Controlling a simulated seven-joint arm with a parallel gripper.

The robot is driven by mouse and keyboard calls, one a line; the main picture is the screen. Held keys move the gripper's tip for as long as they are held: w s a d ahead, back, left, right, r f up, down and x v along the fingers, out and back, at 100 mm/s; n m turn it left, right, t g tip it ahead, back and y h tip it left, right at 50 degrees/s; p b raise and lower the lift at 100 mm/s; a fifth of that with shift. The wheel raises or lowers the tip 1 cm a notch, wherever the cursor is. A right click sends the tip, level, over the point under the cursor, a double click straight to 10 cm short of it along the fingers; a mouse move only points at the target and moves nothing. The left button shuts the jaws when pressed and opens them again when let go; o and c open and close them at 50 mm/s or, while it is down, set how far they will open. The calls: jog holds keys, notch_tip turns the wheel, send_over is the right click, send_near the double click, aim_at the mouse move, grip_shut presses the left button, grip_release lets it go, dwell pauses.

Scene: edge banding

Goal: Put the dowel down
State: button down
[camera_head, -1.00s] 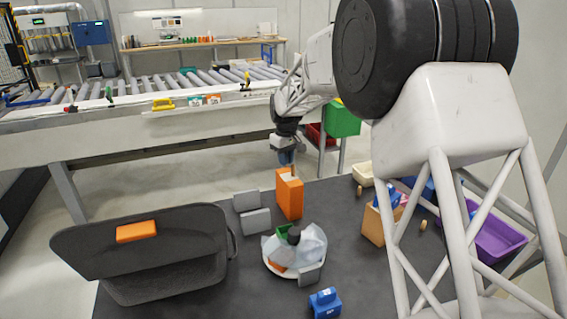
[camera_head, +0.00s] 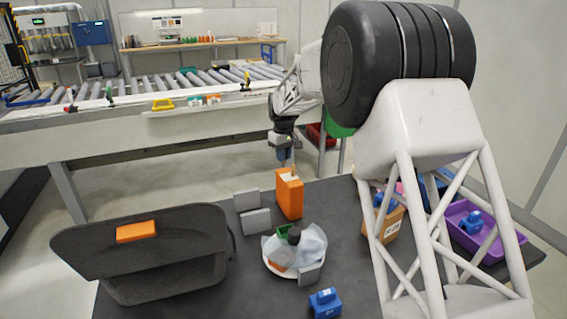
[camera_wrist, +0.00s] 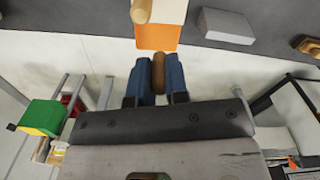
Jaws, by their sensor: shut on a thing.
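My gripper (camera_wrist: 154,82) has two blue fingers, shut on a brown dowel (camera_wrist: 158,72) that shows between them in the wrist view. In the head view my gripper (camera_head: 285,156) hangs just above and behind the orange box (camera_head: 289,195) near the table's far edge. In the wrist view the orange box (camera_wrist: 158,38) is just beyond the fingertips. A pale wooden peg (camera_wrist: 142,10) shows in front of its white face. I cannot tell whether the held dowel touches the box.
Grey blocks (camera_head: 252,211) stand left of the orange box. A plate (camera_head: 275,271) with a clear bag is in front of it. A black bin (camera_head: 150,270) is at left, a blue block (camera_head: 325,303) at front. A purple tray (camera_head: 500,240) is at right, partly behind my arm.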

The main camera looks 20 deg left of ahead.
jog(key=shift+f, duration=1.5)
jog(key=shift+f, duration=0.15)
jog(key=c, duration=1.1)
grip_release()
notch_tip(320, 180, up, 12)
jog(key=shift+r, duration=0.2)
